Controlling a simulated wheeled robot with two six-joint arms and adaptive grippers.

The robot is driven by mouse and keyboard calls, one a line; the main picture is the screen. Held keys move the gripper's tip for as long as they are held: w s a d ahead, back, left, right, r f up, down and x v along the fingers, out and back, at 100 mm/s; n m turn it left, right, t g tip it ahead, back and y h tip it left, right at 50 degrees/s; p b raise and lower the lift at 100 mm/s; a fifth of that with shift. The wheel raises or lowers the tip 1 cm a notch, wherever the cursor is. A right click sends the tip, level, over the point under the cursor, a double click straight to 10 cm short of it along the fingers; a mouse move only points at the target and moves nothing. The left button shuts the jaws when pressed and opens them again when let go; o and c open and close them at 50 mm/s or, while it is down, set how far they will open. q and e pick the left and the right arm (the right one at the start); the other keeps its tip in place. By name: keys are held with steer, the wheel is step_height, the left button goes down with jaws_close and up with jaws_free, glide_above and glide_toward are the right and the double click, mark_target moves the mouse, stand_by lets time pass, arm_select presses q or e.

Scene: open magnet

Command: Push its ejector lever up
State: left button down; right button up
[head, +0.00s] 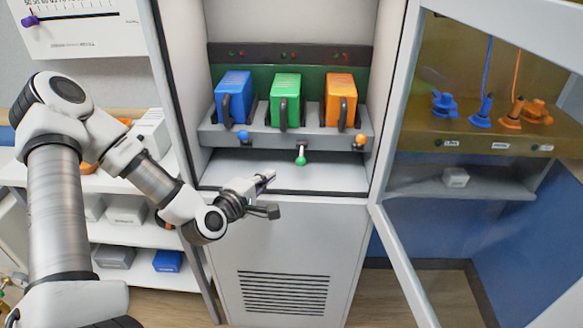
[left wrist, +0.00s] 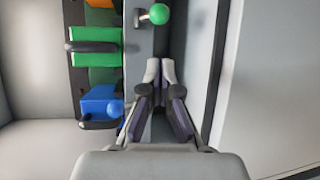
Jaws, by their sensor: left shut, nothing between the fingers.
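Blue (head: 233,95), green (head: 286,98) and orange (head: 340,98) modules with dark handles stand side by side on a grey shelf in the cabinet. A lever with a green knob (head: 301,160) sticks out and down from the shelf front below the green module. The blue knob (head: 243,137) and orange knob (head: 360,140) sit higher, close to the shelf front. My left gripper (head: 268,178) is shut and empty, below and left of the green knob and apart from it. In the left wrist view the fingertips (left wrist: 160,72) point toward the green knob (left wrist: 158,14). My right gripper is out of view.
The cabinet's glazed door (head: 410,230) stands open at the right. A flat ledge (head: 230,172) lies under the module shelf. White shelves (head: 140,270) with boxes stand at the left.

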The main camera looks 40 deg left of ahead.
mark_target(301, 156)
arm_select(q)
steer(key=w, duration=0.3)
steer(key=w+f, duration=0.1)
steer(key=w, duration=0.6)
steer(key=shift+a+f, duration=0.2)
steer(key=shift+f, duration=0.05)
steer(key=shift+r, duration=0.1)
steer(key=shift+s+r+g, duration=0.1)
steer(key=shift+g, duration=0.2)
